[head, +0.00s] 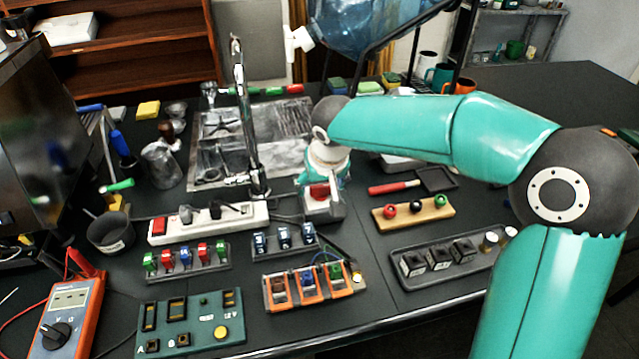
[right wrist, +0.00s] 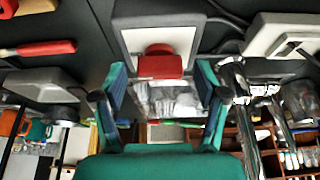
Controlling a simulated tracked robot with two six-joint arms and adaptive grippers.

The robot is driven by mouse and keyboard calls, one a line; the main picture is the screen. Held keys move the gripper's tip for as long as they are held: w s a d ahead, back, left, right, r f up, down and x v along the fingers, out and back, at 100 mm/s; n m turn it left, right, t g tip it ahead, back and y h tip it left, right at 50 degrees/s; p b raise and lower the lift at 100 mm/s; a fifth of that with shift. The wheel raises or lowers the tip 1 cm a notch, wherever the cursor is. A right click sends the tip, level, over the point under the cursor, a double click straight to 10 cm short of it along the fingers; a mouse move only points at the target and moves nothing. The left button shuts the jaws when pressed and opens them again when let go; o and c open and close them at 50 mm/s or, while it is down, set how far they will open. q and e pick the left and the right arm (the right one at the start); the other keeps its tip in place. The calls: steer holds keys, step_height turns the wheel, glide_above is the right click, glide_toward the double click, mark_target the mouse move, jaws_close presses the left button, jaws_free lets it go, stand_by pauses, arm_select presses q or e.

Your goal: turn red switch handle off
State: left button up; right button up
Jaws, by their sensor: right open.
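The red switch handle (head: 320,191) sits on a grey switch box (head: 326,209) at the middle of the black table, in front of the sink. In the right wrist view the red handle (right wrist: 160,62) stands against the box's pale plate (right wrist: 186,40). My right gripper (head: 318,178) hangs just above and behind the handle, partly hiding it. In the wrist view my right gripper (right wrist: 162,78) is open, with one finger on each side of the handle and visible gaps. Whether the fingers reach down around it I cannot tell. My left gripper is not in view.
A white power strip (head: 225,220) lies left of the box, with a tall metal faucet (head: 243,110) behind it. A wooden block with coloured knobs (head: 413,213) and a red-handled tool (head: 393,187) are to the right. Several small racks stand in front.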

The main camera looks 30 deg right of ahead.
steer(key=c, duration=1.2)
steer(key=shift+o, duration=0.2)
